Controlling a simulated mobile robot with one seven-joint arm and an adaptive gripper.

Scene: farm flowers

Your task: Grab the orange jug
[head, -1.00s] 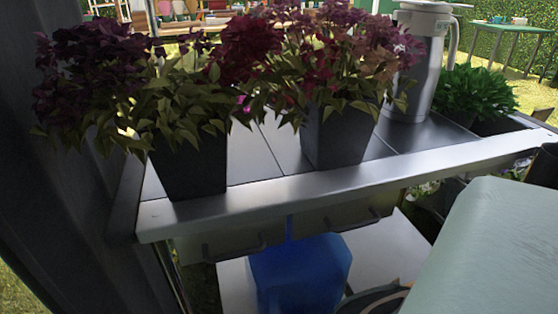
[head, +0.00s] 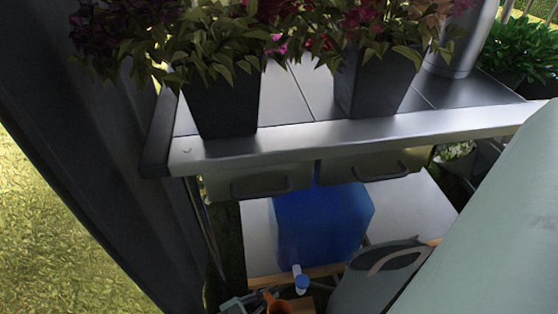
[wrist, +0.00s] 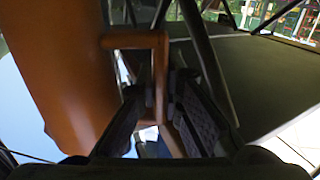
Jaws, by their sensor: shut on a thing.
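In the wrist view, the orange jug (wrist: 68,75) fills the upper left, a tall smooth body with a squared handle (wrist: 150,40) on its right side. My gripper (wrist: 160,95) has its two dark fingers on either side of the upright part of this handle and is shut on it. The jug's base and most of its top are out of frame. In the head view, a small orange shape shows at the bottom edge, below the shelf; I cannot tell for sure that it is the jug.
A metal table (head: 330,135) holds potted flowers (head: 222,100) and a steel flask (head: 465,45). A dark post (head: 110,130) stands at left; grass lies beyond.

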